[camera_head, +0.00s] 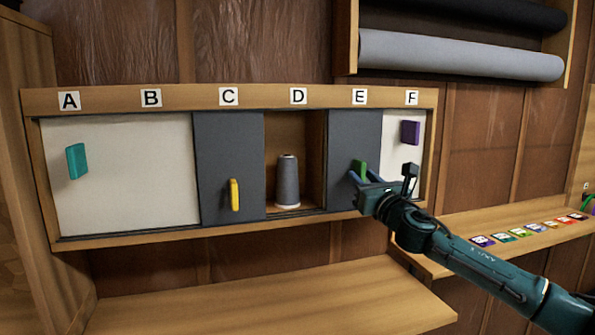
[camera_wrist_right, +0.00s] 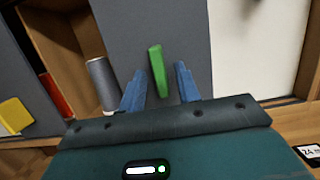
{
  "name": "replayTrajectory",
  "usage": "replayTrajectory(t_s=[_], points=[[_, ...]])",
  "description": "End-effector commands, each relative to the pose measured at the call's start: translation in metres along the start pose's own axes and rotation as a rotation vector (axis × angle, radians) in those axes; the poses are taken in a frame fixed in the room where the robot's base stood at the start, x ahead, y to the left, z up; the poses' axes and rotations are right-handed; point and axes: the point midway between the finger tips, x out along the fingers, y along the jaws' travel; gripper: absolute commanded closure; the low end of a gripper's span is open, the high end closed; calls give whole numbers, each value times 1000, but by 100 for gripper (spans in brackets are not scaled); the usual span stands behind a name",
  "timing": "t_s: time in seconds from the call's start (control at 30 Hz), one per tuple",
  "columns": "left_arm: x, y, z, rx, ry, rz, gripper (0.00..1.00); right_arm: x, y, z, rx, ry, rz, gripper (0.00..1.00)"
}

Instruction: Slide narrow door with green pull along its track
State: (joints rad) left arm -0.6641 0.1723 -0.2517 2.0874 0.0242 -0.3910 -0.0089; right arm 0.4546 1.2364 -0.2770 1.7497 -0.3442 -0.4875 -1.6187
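The narrow dark grey door (camera_head: 343,140) stands under letter E in the wall cabinet. Its green pull (camera_head: 361,169) shows just beyond my right gripper (camera_head: 366,182). In the right wrist view the green pull (camera_wrist_right: 157,70) stands upright, slightly tilted, between the two blue fingers of my right gripper (camera_wrist_right: 160,88). The fingers are apart, with a gap on each side of the pull. Whether they reach around its full depth is hard to tell. The door's face (camera_wrist_right: 185,35) lies behind the pull. My left gripper is not in view.
A second grey door (camera_head: 215,150) with a yellow pull (camera_head: 234,195) is under C. A grey thread spool (camera_head: 288,182) stands in the open bay under D. White panels with a teal pull (camera_head: 76,161) and a purple pull (camera_head: 410,132) are at the sides. A shelf (camera_head: 270,300) runs below.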

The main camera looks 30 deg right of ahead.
Motion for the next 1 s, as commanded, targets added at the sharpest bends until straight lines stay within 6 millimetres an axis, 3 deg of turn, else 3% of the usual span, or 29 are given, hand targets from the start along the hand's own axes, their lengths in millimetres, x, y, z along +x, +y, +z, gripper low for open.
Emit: replayTrajectory(t_s=[0.27, 0.63, 1.0], points=[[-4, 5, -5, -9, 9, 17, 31, 0, 0, 0, 0, -1, 0, 67], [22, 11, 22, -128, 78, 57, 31, -50, 1, 2, -13, 0, 3, 67], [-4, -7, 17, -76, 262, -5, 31, -68, 0, 14, -2, -2, 0, 67]])
